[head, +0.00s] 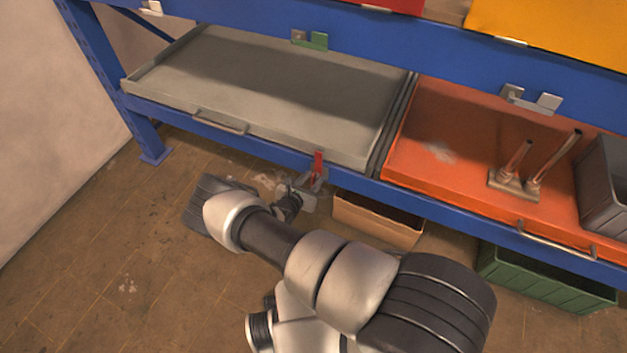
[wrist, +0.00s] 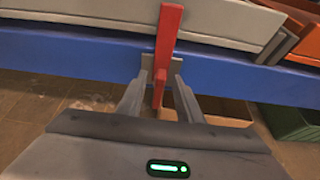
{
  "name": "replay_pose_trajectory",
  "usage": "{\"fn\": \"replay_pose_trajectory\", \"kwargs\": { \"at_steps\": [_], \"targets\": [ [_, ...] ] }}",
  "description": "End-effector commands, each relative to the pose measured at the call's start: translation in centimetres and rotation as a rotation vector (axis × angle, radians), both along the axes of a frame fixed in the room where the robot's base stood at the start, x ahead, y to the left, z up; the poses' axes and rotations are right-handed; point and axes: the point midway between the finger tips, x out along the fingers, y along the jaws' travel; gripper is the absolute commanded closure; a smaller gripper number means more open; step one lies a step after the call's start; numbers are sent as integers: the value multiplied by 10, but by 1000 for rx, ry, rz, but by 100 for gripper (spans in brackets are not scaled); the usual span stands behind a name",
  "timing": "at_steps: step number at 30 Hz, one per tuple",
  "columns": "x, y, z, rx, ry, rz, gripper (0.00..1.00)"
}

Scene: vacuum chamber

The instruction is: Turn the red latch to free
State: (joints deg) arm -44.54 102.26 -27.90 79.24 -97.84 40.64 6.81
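The red latch (head: 318,164) is on the blue front rail, at the right part of the grey tray's front edge. It stands upright, with its upper part in front of the grey tray (head: 270,85). In the wrist view the red latch (wrist: 169,38) rises from a grey bracket on the rail. My gripper (head: 306,188) is at the latch's lower part. In the wrist view the two fingers of my gripper (wrist: 160,88) stand apart, one on each side of the latch's lower part, with gaps visible. My arm hides part of the floor below.
An orange tray (head: 450,130) sits to the right, holding a metal part with two rods (head: 515,180) and a dark bin (head: 607,185). A cardboard box (head: 380,220) and a green crate (head: 550,280) are below the rail. A green latch (head: 319,41) is on the upper rail.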

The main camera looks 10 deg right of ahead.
Motion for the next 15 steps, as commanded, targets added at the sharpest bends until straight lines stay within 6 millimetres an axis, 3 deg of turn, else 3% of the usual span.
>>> {"fn": "replay_pose_trajectory", "kwargs": {
  "at_steps": [12,15],
  "targets": [
    [8,-6,-4,0,0,0,67],
    [8,-6,-4,0,0,0,81]
  ]
}}
